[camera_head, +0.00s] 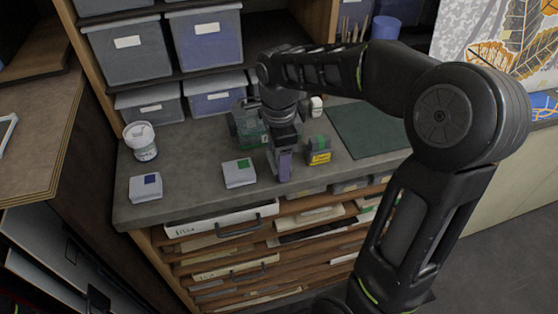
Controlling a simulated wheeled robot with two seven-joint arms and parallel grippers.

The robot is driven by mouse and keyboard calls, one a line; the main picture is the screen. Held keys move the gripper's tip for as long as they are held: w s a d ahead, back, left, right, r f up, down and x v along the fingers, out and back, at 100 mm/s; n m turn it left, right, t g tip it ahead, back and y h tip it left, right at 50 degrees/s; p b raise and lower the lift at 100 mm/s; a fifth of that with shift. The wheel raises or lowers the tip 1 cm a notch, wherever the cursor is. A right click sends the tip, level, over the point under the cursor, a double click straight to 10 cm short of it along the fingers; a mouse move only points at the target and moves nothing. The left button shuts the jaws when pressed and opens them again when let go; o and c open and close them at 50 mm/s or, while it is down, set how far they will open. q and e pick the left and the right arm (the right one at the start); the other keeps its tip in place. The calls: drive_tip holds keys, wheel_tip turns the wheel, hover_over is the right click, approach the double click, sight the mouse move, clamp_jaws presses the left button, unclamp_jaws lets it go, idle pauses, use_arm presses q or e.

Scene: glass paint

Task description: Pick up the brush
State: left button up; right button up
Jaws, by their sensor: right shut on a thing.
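My right gripper (283,165) reaches down over the grey worktop (200,200), near its front edge. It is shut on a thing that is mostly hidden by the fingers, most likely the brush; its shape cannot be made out. Several thin handles (350,28) stand in a holder on the shelf at the back, too small to tell apart. My left gripper is not in view.
A small yellow and green box (319,152) stands just right of the gripper. Two white boxes (239,173) and a white tub (141,142) are to the left. Clear greenish containers (243,122) sit behind. A dark green mat (368,130) lies at right. Drawers (220,222) are below.

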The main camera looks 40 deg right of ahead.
drive_tip(key=c, duration=0.5)
wheel_tip(320, 180, up, 10)
drive_tip(key=shift+r, duration=0.1)
idle(0.6)
drive_tip(key=o, duration=1)
drive_tip(key=c, duration=0.6)
drive_tip(key=shift+c, duration=0.2)
